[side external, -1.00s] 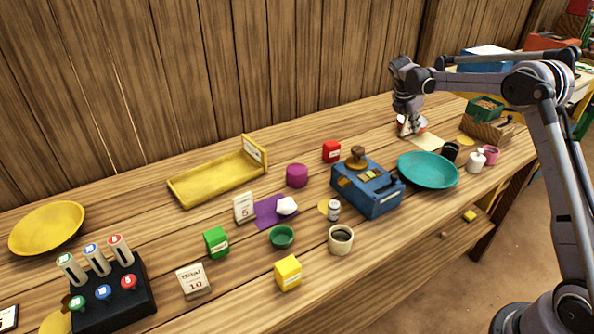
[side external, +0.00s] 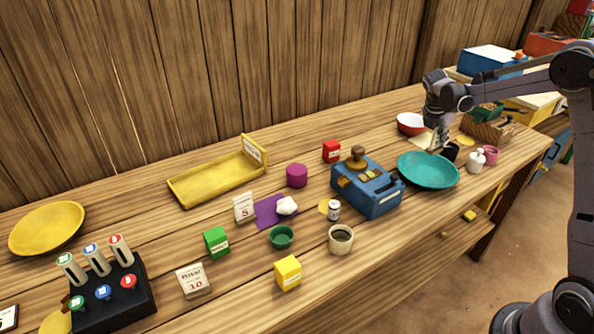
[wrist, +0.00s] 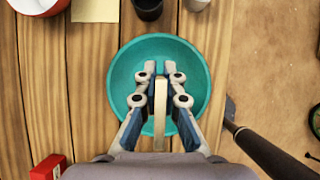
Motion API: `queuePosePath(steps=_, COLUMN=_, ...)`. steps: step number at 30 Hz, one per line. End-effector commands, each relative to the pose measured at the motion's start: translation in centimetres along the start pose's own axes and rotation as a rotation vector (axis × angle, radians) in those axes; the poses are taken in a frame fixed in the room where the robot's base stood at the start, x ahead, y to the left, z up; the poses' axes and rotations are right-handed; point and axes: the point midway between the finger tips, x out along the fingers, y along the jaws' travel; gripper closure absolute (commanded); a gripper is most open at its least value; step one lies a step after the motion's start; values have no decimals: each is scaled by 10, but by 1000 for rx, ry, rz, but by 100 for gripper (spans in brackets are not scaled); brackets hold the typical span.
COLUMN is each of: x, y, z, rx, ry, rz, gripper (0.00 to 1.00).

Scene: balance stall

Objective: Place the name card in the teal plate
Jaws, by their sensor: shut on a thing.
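The teal plate (side external: 428,171) lies on the wooden bench to the right of the blue device, and it fills the middle of the wrist view (wrist: 122,82). My gripper (side external: 437,148) is over the plate's far side in the side view. In the wrist view my gripper (wrist: 160,74) is shut on a thin, pale tan piece (wrist: 160,112), seen edge-on, which looks like the name card. Its face and any writing are hidden. The plate shows no other thing in it. The height of the card above the plate is hard to tell.
A black cup (side external: 450,152), a white bottle (side external: 475,161) and a pink mug (side external: 490,154) stand close to the plate's right. A red bowl (side external: 410,124) and a cream sheet (side external: 423,140) lie behind it. The blue device (side external: 367,187) stands close on the left.

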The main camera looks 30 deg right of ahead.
Motion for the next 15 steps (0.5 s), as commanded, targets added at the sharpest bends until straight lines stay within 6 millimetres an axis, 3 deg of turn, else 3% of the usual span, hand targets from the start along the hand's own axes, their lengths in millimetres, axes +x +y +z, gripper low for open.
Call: queuePosePath(steps=15, x=47, y=0, z=-27, rx=0, ry=0, rz=0, gripper=100)
